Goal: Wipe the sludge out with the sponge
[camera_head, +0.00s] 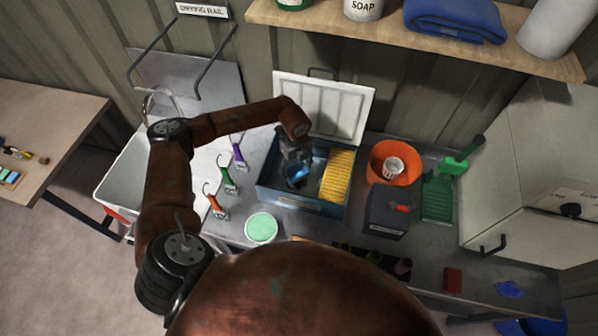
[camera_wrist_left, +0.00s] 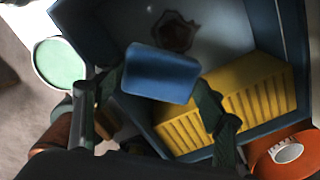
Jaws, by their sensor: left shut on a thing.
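My left gripper (camera_head: 295,170) reaches down into an open blue box (camera_head: 302,206) whose white lid (camera_head: 322,105) stands up behind it. In the left wrist view, the gripper is shut on a blue sponge (camera_wrist_left: 160,75), with a dark finger on each side of it. A brown, ring-like sludge patch (camera_wrist_left: 176,33) lies on the pale box floor, just beyond the sponge's far edge in that view. I cannot tell whether the sponge touches the floor. A yellow ribbed block (camera_head: 338,175) fills the right end of the box. My right gripper is not in view.
A round green-topped tub (camera_head: 261,228) stands in front of the box. Several coloured brushes, one green-handled (camera_head: 228,183), lie to the left. An orange bowl (camera_head: 396,157) with a white cup and a dark grey box (camera_head: 388,214) stand to the right. A shelf (camera_head: 420,40) hangs above.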

